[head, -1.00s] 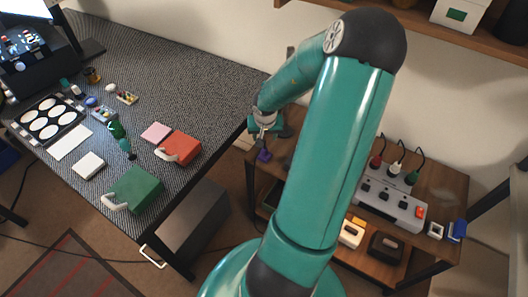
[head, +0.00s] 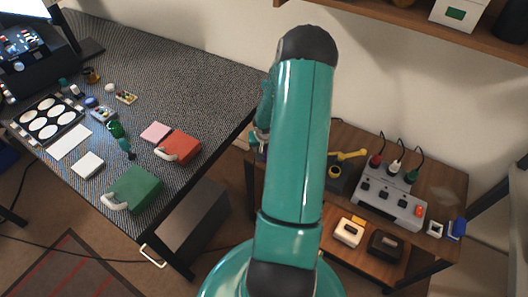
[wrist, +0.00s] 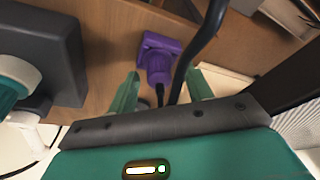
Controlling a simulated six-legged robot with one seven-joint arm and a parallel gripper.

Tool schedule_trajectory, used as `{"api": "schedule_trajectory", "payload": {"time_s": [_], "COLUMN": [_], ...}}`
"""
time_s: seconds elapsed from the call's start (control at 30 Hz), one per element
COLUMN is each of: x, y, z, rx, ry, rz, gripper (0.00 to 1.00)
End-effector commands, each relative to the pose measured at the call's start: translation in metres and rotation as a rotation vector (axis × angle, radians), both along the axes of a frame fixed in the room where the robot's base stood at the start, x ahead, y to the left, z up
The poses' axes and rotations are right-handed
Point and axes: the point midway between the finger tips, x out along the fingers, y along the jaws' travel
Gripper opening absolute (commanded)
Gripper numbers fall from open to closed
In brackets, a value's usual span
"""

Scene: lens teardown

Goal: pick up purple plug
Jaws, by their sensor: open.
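The purple plug (wrist: 157,62) lies on a brown wooden surface in the wrist view, with its square end away from me and its narrow end toward my gripper (wrist: 163,80). My gripper is open, with one green finger on each side of the plug's narrow end. Nothing is held between the fingers. How far the fingers are above the plug is hard to tell. In the head view my arm hides the gripper, and I cannot make out the plug clearly there.
A black cable (wrist: 207,35) runs close to the plug's right side. A dark grey block (wrist: 62,60) stands at left in the wrist view. In the head view, a grey power box (head: 391,200) with several plugs sits on the wooden shelf (head: 450,190), near a yellow-handled object (head: 348,155).

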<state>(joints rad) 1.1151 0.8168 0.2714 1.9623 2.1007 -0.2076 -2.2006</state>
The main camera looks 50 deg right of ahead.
Motion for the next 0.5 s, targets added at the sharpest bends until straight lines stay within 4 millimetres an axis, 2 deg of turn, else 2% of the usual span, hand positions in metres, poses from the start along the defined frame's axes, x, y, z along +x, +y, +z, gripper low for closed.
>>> {"api": "schedule_trajectory", "payload": {"time_s": [0.23,0.4,0.5], "x": [-0.0001,-0.0001,-0.0001], "y": [-0.001,-0.0008,-0.0008], "z": [-0.0011,-0.001,-0.001], "rx": [-0.001,-0.001,-0.001], "ry": [0.0,0.0,0.0], "rz": [-0.001,-0.001,-0.001], "gripper": [0.48,0.15,0.0]}}
